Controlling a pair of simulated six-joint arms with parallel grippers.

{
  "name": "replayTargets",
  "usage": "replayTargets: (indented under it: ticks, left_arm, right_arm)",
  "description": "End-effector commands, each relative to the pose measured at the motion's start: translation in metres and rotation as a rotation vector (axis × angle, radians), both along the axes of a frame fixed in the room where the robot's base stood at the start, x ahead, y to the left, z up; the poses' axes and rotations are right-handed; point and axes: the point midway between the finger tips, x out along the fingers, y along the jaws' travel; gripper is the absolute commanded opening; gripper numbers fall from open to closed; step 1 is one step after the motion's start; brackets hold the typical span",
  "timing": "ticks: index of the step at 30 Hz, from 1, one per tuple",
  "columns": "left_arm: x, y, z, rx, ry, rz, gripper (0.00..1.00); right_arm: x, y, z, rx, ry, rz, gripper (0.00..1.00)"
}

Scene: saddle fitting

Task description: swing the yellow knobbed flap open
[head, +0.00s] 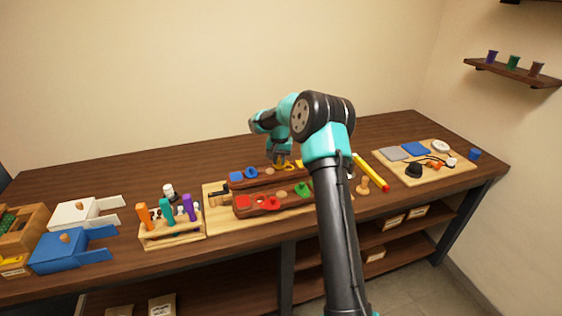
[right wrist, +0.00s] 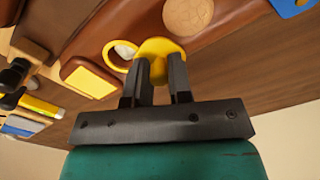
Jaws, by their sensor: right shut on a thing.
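The yellow flap (right wrist: 158,47) is a rounded yellow piece on a brown leather-like body (right wrist: 110,30), with a yellow ring (right wrist: 108,57) beside it. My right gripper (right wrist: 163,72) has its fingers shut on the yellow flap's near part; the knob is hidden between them. In the head view, my right gripper (head: 282,158) reaches down to the back brown piece, with a bit of the yellow part (head: 289,166) showing under it. My right arm covers part of the board. My left gripper is not in view.
The wooden board (head: 218,215) also carries a front brown piece (head: 275,207) with red and green parts. A tool rack (head: 172,238) and blue box (head: 70,252) stand left. A yellow bar (head: 370,171) and wooden peg (head: 372,182) lie right. Bare tabletop lies behind.

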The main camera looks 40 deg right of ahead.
Motion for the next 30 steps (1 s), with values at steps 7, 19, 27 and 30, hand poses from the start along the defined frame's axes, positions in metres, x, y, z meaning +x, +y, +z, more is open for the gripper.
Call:
replayTargets:
  ticks: [7, 19, 27, 30]
  left_arm:
    - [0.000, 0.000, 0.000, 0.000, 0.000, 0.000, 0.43]
    - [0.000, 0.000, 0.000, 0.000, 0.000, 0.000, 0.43]
    - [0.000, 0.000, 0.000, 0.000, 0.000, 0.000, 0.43]
    - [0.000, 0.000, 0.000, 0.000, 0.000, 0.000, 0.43]
  right_arm:
    - [0.008, -0.003, 0.000, -0.001, -0.001, -0.233, 0.00]
    - [0.016, -0.008, 0.000, -0.001, -0.001, -0.530, 0.00]
    - [0.018, -0.009, 0.000, -0.001, 0.001, -0.608, 0.00]
    - [0.018, -0.009, 0.000, -0.001, -0.001, -0.615, 0.00]
